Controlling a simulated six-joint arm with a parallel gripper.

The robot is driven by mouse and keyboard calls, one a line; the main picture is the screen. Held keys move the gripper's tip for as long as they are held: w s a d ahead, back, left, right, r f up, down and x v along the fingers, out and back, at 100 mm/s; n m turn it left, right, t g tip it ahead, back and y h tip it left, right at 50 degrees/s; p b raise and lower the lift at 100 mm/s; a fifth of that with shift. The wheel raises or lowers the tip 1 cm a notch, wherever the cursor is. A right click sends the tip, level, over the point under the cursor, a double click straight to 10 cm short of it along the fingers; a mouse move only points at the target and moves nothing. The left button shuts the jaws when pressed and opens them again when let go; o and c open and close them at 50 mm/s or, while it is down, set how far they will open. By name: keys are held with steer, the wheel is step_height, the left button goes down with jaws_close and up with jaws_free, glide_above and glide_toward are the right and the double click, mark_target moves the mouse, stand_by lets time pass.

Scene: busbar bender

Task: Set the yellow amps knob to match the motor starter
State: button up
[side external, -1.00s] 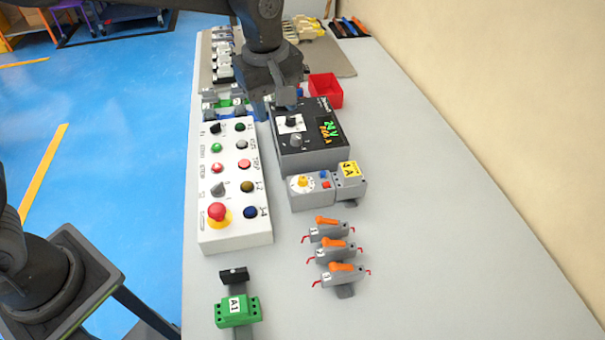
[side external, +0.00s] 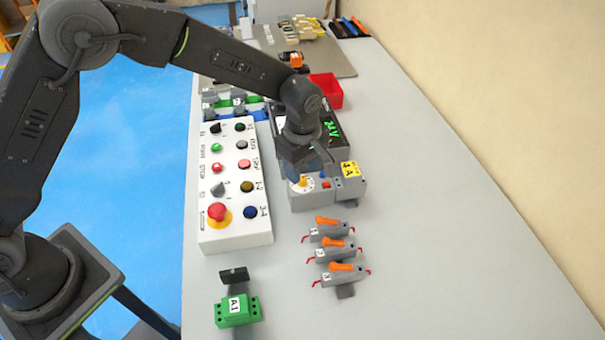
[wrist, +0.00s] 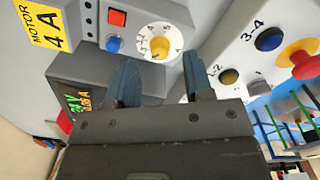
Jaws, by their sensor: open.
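The yellow amps knob (wrist: 160,47) sits on a round white dial (wrist: 148,27) on a grey unit. The dial's marks are too small to read surely. Beside the dial are a red button (wrist: 117,17) and a blue button (wrist: 114,44). The motor starter's yellow label (wrist: 45,26) reads "MOTOR 4 A"; it also shows in the side view (side external: 349,169). My gripper (wrist: 160,62) is open, its two blue fingers apart with the knob between and just beyond their tips. I cannot tell whether they touch it. In the side view my gripper (side external: 306,170) is above the knob, partly hiding the dial.
A white button panel (side external: 235,225) with a red mushroom button (side external: 217,212) lies to the left. Several orange-levered grey clamps (side external: 332,248) lie in front. Table to the right is clear.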

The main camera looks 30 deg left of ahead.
mark_target(303, 181)
steer(key=shift+f, duration=1.4)
steer(key=shift+c, duration=0.2)
jaws_close()
